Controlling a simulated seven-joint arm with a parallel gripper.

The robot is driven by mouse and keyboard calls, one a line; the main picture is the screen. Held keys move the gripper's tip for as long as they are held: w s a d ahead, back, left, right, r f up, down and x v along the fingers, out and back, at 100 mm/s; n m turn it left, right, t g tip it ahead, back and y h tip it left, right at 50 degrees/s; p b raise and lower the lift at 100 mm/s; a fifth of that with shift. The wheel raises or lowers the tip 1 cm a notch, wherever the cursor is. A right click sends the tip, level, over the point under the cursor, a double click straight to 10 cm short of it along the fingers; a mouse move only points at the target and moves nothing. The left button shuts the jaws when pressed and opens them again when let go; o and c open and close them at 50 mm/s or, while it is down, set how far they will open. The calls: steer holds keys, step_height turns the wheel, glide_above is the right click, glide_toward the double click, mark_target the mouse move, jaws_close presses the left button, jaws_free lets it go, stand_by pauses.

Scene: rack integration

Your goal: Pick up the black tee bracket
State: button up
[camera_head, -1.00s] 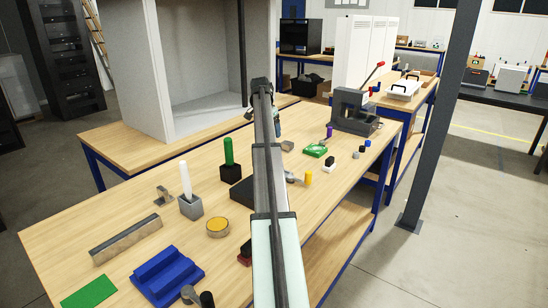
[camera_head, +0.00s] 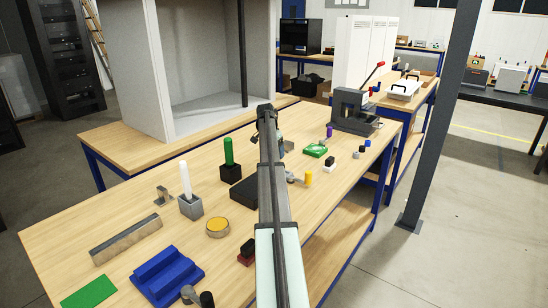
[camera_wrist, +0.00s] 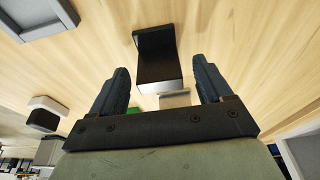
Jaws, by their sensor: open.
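The black tee bracket (camera_wrist: 156,56) shows in the wrist view on the wooden table, just beyond and between the fingers. It has a dark upright plate and a bright edge facing me. My gripper (camera_wrist: 160,68) is open, with one dark finger on each side of the bracket's near end and a visible gap to each. Nothing is held. In the head view my arm covers part of the table, and I cannot make out the bracket clearly there.
A grey tray-like part (camera_wrist: 38,18) is at the wrist view's upper left. In the head view a green part (camera_head: 316,150), a yellow cylinder (camera_head: 308,179) and a grey press (camera_head: 352,110) stand to the right. A black block (camera_head: 243,191) lies left of my arm.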

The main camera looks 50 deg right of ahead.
steer(key=shift+f, duration=0.2)
steer(key=c, duration=1.1)
